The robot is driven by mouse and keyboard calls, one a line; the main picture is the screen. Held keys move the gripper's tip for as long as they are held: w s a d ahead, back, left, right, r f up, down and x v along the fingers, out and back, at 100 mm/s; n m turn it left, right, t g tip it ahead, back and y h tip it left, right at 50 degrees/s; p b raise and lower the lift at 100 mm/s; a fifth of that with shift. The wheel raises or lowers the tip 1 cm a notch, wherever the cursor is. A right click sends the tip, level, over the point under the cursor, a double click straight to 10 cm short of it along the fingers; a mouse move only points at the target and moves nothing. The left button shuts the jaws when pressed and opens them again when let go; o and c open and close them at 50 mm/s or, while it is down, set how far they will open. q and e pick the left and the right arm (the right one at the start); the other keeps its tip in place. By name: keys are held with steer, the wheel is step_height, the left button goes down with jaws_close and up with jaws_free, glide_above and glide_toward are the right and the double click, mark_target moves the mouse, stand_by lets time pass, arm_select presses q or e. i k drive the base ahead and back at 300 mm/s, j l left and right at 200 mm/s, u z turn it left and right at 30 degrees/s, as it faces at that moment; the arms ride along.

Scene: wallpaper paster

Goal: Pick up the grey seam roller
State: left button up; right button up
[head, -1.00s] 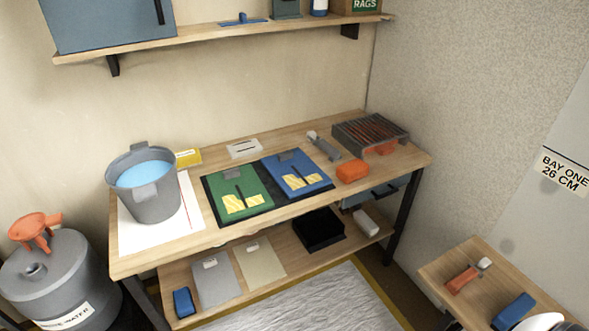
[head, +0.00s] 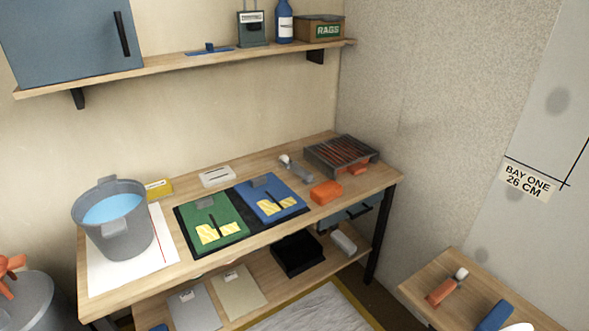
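A grey seam roller (head: 298,170) lies on the wooden workbench (head: 262,157), toward its back right. It has a grey handle and a small pale roller head at its back left end. It lies just left of a dark slatted rack and behind an orange block, apart from both as far as I can see. A second roller with an orange handle (head: 441,292) and a pale head lies on the small side table at the lower right. Neither of my grippers is in view.
Around the grey roller are the slatted rack (head: 340,153), the orange block (head: 326,192) and a blue board (head: 272,197). A green board (head: 212,222) and a water bucket (head: 113,220) stand further left. A wall shelf (head: 185,62) hangs above. The side table (head: 425,290) stands right of the bench.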

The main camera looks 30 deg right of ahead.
mark_target(308, 178)
steer(key=i+l+z, duration=0.15)
steer(key=i+l, duration=0.15)
steer(key=i+l+z, duration=0.2)
steer(key=i, duration=0.3)
